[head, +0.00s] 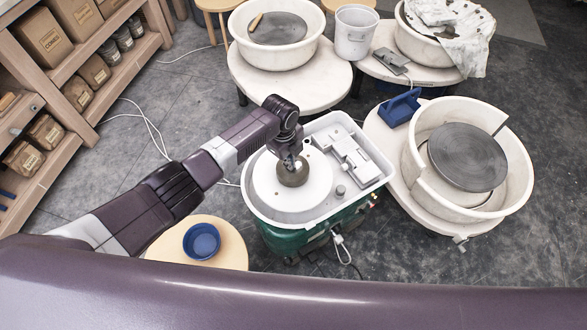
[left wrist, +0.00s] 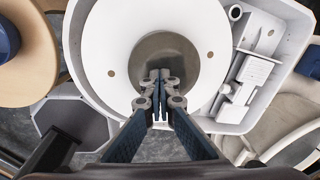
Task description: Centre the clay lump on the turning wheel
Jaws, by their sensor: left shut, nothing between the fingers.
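The clay lump (head: 294,178) is a grey-brown, rounded mass near the middle of the white wheel disc (head: 265,192). In the left wrist view the lump (left wrist: 182,52) looks round, and the white disc (left wrist: 110,35) shows around it with small holes. My left gripper (head: 289,163) comes down over the lump from above, shut with nothing between its fingers. In the left wrist view its fingertips (left wrist: 160,76) lie over the lump and hide part of it. I cannot tell whether they touch the clay. My right gripper is not in view.
The disc sits in a white splash tray (head: 375,183) on a green wheel base. A blue bowl (head: 201,242) stands on a round stool (head: 235,257) in front. Other wheels (head: 467,157) stand right and behind. Shelves (head: 62,75) line the left; grey floor lies between.

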